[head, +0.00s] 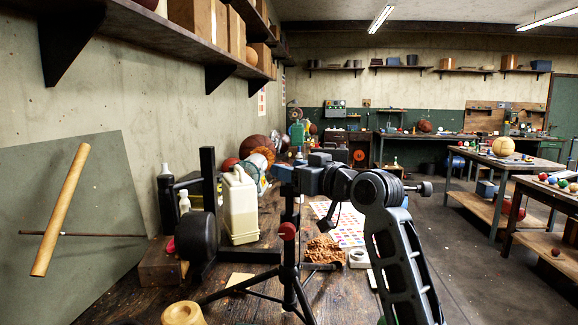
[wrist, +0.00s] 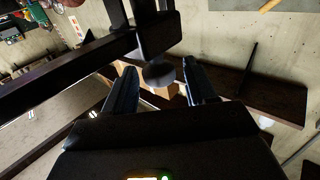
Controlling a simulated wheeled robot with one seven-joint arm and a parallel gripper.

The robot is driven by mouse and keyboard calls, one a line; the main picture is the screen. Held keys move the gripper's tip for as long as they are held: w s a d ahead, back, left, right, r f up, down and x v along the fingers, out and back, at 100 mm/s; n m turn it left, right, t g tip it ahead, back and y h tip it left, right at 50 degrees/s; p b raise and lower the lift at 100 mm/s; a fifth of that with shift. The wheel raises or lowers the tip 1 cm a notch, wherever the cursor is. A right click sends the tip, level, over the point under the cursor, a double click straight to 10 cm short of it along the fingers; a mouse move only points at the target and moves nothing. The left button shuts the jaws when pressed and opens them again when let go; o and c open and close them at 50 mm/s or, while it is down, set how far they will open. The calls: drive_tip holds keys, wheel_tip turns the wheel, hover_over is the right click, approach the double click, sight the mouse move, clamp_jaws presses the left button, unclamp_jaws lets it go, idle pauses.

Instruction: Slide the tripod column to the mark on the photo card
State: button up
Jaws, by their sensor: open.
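A black tripod (head: 289,270) stands on the workbench in the head view, legs spread, with a red knob (head: 287,231) on its upright column (head: 290,208). My gripper (head: 281,174) is near the column's top, pointing left; whether it touches the column is unclear. In the wrist view my gripper (wrist: 158,76) is open, its two dark fingers apart. A dark rounded part (wrist: 158,73) shows between the fingertips, below a dark block (wrist: 158,35); I cannot tell how far beyond them it lies. A sheet with coloured squares (head: 348,228) lies behind the tripod. No mark is readable, and I cannot tell whether this sheet is the photo card.
A black upright post (head: 208,190) with a round drum (head: 197,236) stands left of the tripod. Brown crumbs (head: 323,250), a tan card (head: 239,281) and a wooden round (head: 183,313) lie nearby. A shelf (head: 150,28) overhangs the left.

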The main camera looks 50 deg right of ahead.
drive_tip(key=shift+w, duration=0.5)
clamp_jaws()
